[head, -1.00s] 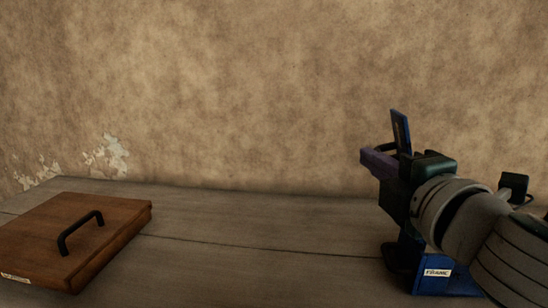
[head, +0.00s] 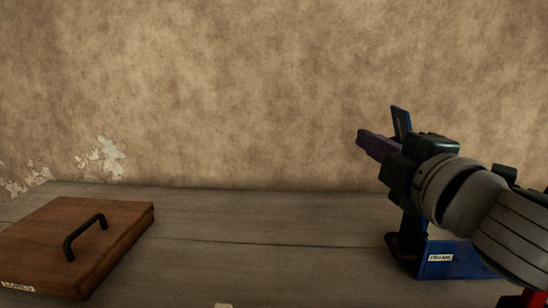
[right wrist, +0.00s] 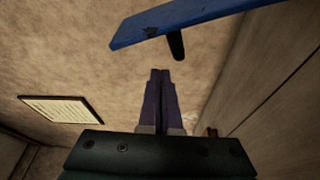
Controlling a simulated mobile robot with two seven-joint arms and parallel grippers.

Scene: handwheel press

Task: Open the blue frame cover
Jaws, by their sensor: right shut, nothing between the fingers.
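The blue frame (head: 462,262) stands on the table at the right, with a white label reading "FRAME"; my right arm hides much of it. Its blue cover (head: 401,121) shows as a narrow panel raised steeply above and behind my right gripper. In the right wrist view the cover (right wrist: 205,24) crosses the top, with a dark peg-like handle (right wrist: 176,46) sticking out of it. My right gripper (head: 366,142) has purple fingers, shut and empty. In the right wrist view its fingertips (right wrist: 160,72) are below the handle, seemingly apart from it. My left gripper is not in view.
A wooden box or board (head: 110,218) with a black handle (head: 84,236) lies at the left of the table. The table's middle (head: 260,255) is clear. A red thing (head: 528,298) shows at the lower right edge. A plain wall stands behind.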

